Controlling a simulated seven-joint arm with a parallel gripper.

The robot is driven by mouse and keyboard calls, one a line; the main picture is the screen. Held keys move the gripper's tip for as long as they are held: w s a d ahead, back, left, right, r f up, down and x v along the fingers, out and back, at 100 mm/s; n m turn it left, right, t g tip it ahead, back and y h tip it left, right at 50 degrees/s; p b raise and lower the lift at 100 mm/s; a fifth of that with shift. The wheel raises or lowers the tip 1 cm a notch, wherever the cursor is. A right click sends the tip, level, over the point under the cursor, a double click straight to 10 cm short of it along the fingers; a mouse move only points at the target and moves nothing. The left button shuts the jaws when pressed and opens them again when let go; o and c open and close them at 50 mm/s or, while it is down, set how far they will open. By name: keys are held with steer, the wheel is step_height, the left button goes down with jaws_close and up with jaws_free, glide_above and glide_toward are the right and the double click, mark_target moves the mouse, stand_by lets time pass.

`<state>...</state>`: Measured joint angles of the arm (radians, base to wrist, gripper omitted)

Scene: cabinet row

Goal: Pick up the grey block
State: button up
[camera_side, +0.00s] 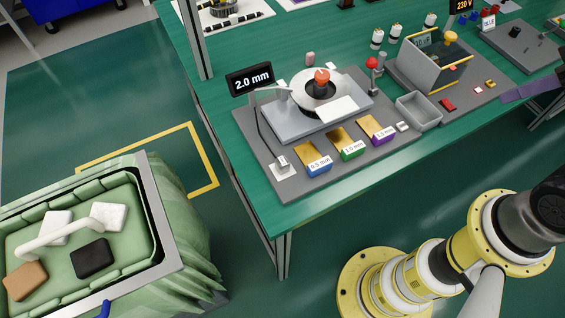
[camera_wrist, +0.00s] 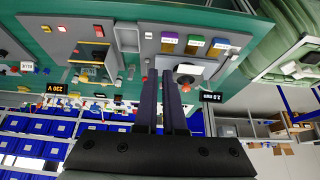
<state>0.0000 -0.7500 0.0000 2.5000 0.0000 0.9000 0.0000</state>
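No block is plainly the only grey one. A small light-grey block (camera_side: 402,127) lies on the dark mat just right of the purple-fronted block. Another small pale block (camera_side: 283,162) sits on a white pad at the mat's front left. I cannot tell which is meant. My gripper (camera_wrist: 161,74) shows two dark purple fingers with a narrow gap and nothing between them. In the side view its fingers (camera_side: 530,88) appear at the right edge, above the bench's front edge and well right of both blocks.
Blue (camera_side: 314,166), green (camera_side: 347,149) and purple (camera_side: 378,135) gauge blocks line the mat's front. A grey open tray (camera_side: 418,111) stands right of them. A gauge device (camera_side: 320,90) is behind. A lined crate (camera_side: 153,200) stands at lower left.

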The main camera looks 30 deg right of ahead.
steer(key=o, duration=0.9)
